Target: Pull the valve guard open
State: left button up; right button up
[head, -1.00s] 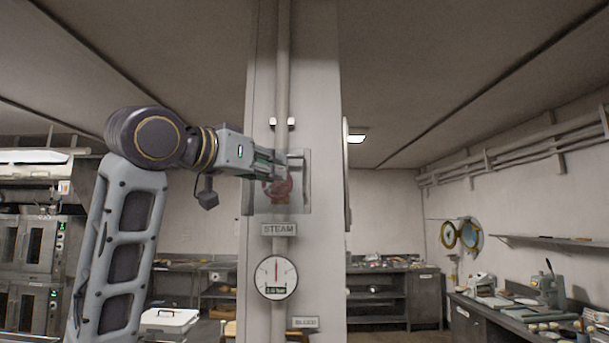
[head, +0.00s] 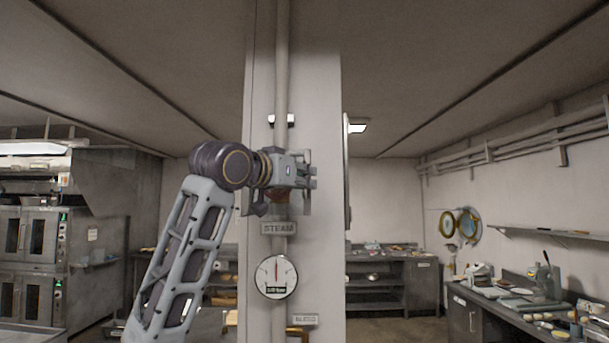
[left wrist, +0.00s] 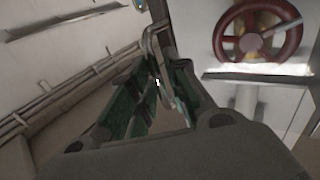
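The red valve wheel (left wrist: 258,30) shows at the upper right of the left wrist view, on the pale pillar. In the head view my left gripper (head: 310,174) is in front of the pillar, above the STEAM plate, and hides most of the wheel and guard. A metal handle of the valve guard (left wrist: 153,40) lies between the green-padded fingers (left wrist: 158,80) in the left wrist view. The fingers converge and look closed around it. How far the guard stands open is hard to tell. My right gripper is out of view.
The STEAM plate (head: 279,228) and a round gauge (head: 276,277) are below on the pillar (head: 325,120). A vertical pipe (head: 282,70) runs above. Ovens (head: 28,255) stand at left; a cluttered counter (head: 520,310) runs along the right.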

pick_arm(q)
jog(key=shift+w+d, duration=0.15)
jog(key=shift+w, duration=0.05)
grip_shut()
dwell(0.3)
jog(key=shift+s, duration=0.2)
